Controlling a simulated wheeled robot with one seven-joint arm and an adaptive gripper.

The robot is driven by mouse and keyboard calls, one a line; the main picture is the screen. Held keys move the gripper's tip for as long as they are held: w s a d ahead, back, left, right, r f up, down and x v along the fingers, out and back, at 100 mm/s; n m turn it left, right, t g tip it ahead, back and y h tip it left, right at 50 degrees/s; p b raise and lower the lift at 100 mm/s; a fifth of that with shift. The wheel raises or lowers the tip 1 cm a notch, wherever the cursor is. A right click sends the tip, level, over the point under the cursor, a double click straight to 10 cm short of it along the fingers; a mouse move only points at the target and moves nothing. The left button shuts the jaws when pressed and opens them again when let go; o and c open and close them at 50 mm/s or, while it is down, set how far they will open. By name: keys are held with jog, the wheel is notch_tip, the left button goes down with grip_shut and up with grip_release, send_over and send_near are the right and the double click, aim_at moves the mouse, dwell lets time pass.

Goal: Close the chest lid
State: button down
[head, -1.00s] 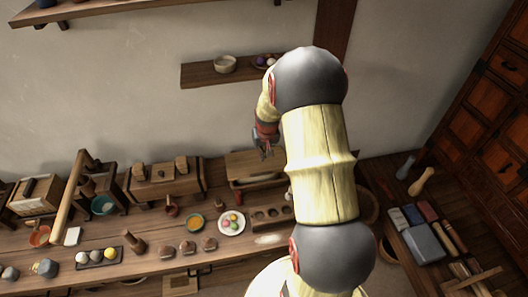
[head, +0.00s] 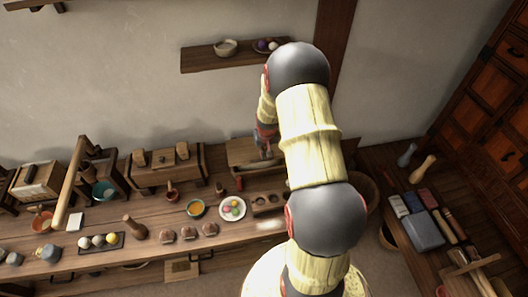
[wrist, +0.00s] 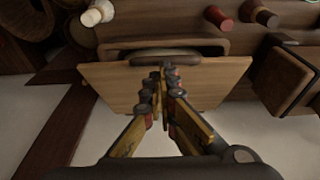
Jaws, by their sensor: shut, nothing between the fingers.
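The chest is a small wooden box at the back of the long table, partly hidden by my arm in the head view. Its lid (head: 243,152) is a pale brown board that stands raised on the wall side. In the wrist view the lid (wrist: 105,82) spans the middle, and the chest body (wrist: 215,46) with its dark opening lies just above it in the picture. My gripper (head: 266,152) is at the lid in the head view. In the wrist view my gripper (wrist: 163,74) is shut and empty, its fingertips over the lid's middle; contact cannot be told.
A plate of coloured balls (head: 232,208) and a block with round hollows (head: 261,204) stand in front of the chest. A larger wooden box (head: 166,165) is to its left. A wall shelf (head: 204,58) with a bowl hangs above. A grey slab (head: 424,231) lies at right.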

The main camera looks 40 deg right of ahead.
notch_tip(320, 180, down, 8)
jog(key=s+a+b, duration=0.1)
jog(key=s+b, duration=0.1)
jog(key=b, duration=0.2)
jog(key=shift+s+a+r, duration=0.2)
jog(key=shift+s+a, duration=0.15)
